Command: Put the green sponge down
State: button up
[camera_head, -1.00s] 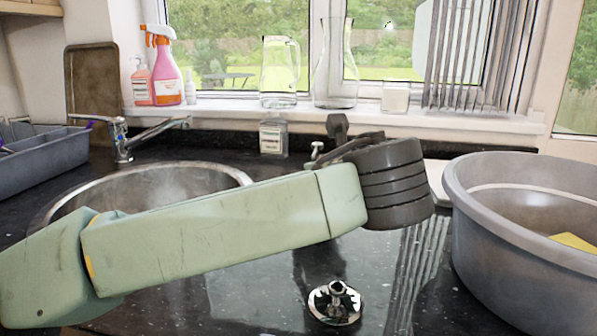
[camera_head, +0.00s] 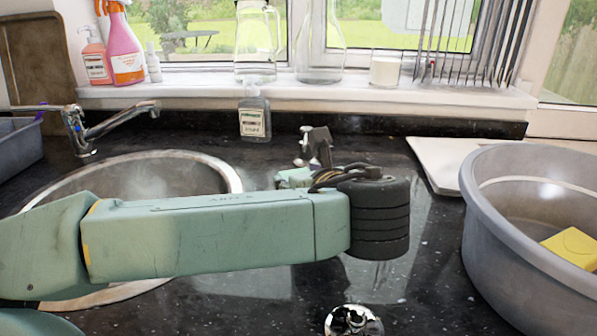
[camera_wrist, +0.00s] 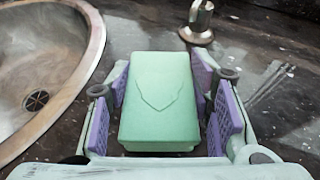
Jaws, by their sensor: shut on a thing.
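The green sponge (camera_wrist: 158,100) is a pale green block with a faint shield-shaped outline on its top face. In the wrist view it sits between the purple finger pads of my gripper (camera_wrist: 161,82), which is shut on it. The sponge is over or on the dark counter, right of the sink; I cannot tell whether its underside touches the counter. In the head view my wrist hides most of the gripper, and I cannot clearly make out the sponge there.
The round steel sink (camera_head: 225,172) lies left, with a chrome tap (camera_head: 80,135). A grey tub (camera_head: 480,215) holding a yellow sponge (camera_head: 572,246) stands right. A soap bottle (camera_head: 254,115) stands behind. A chrome fitting (camera_wrist: 198,25) rises beyond the gripper. Counter (camera_head: 420,270) between arm and tub is clear.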

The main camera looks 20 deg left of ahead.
jog(key=shift+w+f, duration=0.1)
jog(key=shift+f, duration=0.35)
jog(key=shift+r, duration=0.1)
jog(key=shift+f+b, duration=0.25)
jog(key=shift+b, duration=0.25)
jog(key=o, duration=1)
jog(key=shift+o, duration=0.2)
